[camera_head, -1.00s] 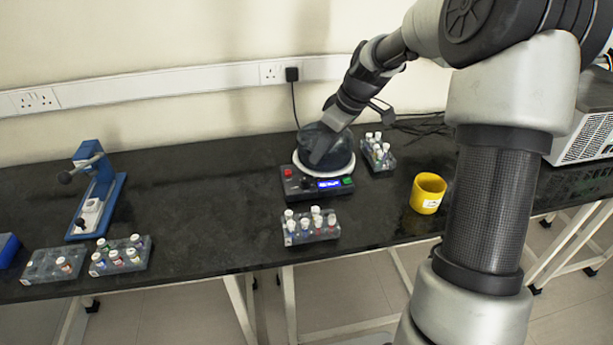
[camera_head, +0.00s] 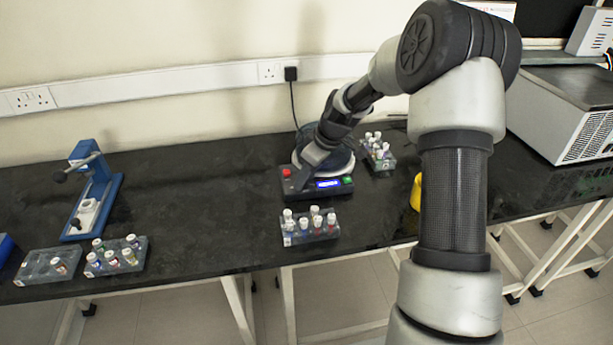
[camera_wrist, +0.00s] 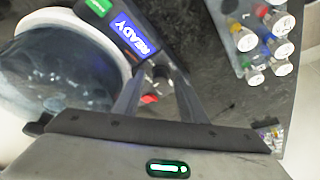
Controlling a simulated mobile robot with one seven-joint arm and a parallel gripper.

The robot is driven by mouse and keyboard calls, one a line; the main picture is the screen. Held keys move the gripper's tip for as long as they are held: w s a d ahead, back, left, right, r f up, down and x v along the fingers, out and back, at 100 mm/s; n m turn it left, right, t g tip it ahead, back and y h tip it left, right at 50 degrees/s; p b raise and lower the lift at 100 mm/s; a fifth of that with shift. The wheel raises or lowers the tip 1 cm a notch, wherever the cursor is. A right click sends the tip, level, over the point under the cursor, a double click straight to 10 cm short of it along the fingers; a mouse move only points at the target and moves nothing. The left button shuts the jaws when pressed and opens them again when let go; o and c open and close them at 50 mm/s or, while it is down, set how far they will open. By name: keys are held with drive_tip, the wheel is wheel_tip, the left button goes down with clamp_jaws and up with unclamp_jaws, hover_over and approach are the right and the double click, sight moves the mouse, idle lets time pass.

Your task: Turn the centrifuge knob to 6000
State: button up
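The centrifuge (camera_head: 318,185) stands on the black bench with a dark rounded lid and a front panel. Its display (camera_head: 328,184) is lit blue and reads READY in the wrist view (camera_wrist: 138,36). A red button (camera_head: 287,172) and a green button (camera_head: 347,180) flank the panel. The dark knob (camera_wrist: 160,73) shows between the display and the red button in the wrist view. My gripper (camera_wrist: 159,76) is over the panel, its two fingers apart on either side of the knob. I cannot tell whether they touch it. My gripper hides the knob in the head view.
A rack of capped vials (camera_head: 309,228) stands just in front of the centrifuge, another (camera_head: 377,154) to its right. A yellow container (camera_head: 416,192) is partly behind my arm. More racks (camera_head: 115,257) and a blue device (camera_head: 95,190) stand left; the bench between is clear.

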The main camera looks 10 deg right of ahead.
clamp_jaws()
drive_tip(key=shift+m, duration=0.4)
drive_tip(key=m, duration=0.2)
drive_tip(key=m+t+h+b, duration=0.1)
drive_tip(key=shift+a+m+h, duration=0.2)
drive_tip(key=shift+m+h, duration=0.1)
drive_tip(key=shift+m, duration=0.1)
drive_tip(key=m+h, duration=0.1)
drive_tip(key=m, duration=0.1)
drive_tip(key=m+p, duration=0.1)
drive_tip(key=m, duration=0.1)
drive_tip(key=shift+s+a+r+m+h, duration=0.1)
drive_tip(key=shift+a+r+m+h, duration=0.1)
drive_tip(key=shift+m+h, duration=0.15)
drive_tip(key=m+h+p, duration=0.1)
drive_tip(key=m+p, duration=0.1)
drive_tip(key=m, duration=0.2)
drive_tip(key=shift+a+h, duration=0.1)
drive_tip(key=shift+h, duration=0.25)
drive_tip(key=m+h+p, duration=0.1)
drive_tip(key=m+p, duration=0.1)
drive_tip(key=m, duration=0.2)
drive_tip(key=shift+f+m+g, duration=0.15)
drive_tip(key=shift+m+g, duration=0.1)
drive_tip(key=shift+g, duration=0.15)
unclamp_jaws()
